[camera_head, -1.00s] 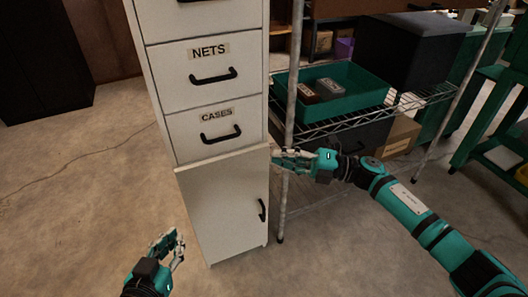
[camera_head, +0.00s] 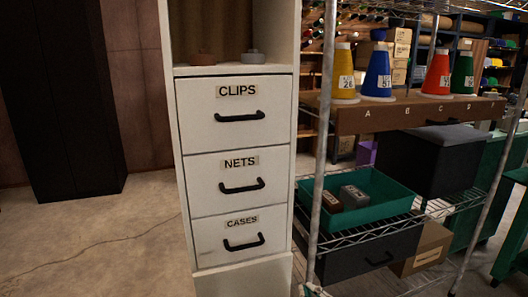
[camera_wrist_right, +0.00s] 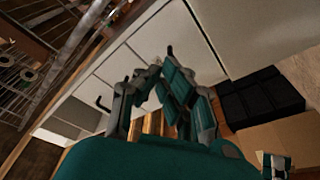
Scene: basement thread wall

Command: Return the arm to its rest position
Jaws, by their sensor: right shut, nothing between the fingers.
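My right gripper (camera_wrist_right: 160,74) shows in the right wrist view with its teal and grey fingers brought together, and I see nothing held between them. Pale cabinet panels with dark handles lie beyond the fingers there. The rest of the right arm is out of that view. My left gripper is outside both current views.
The cabinet's CLIPS, NETS and CASES drawers are closed. A wire rack (camera_head: 316,165) stands close on its right, holding a green tray (camera_head: 385,208) with two small blocks and, above, several coloured cones on a brown shelf (camera_head: 385,115). Open floor (camera_head: 90,245) lies left.

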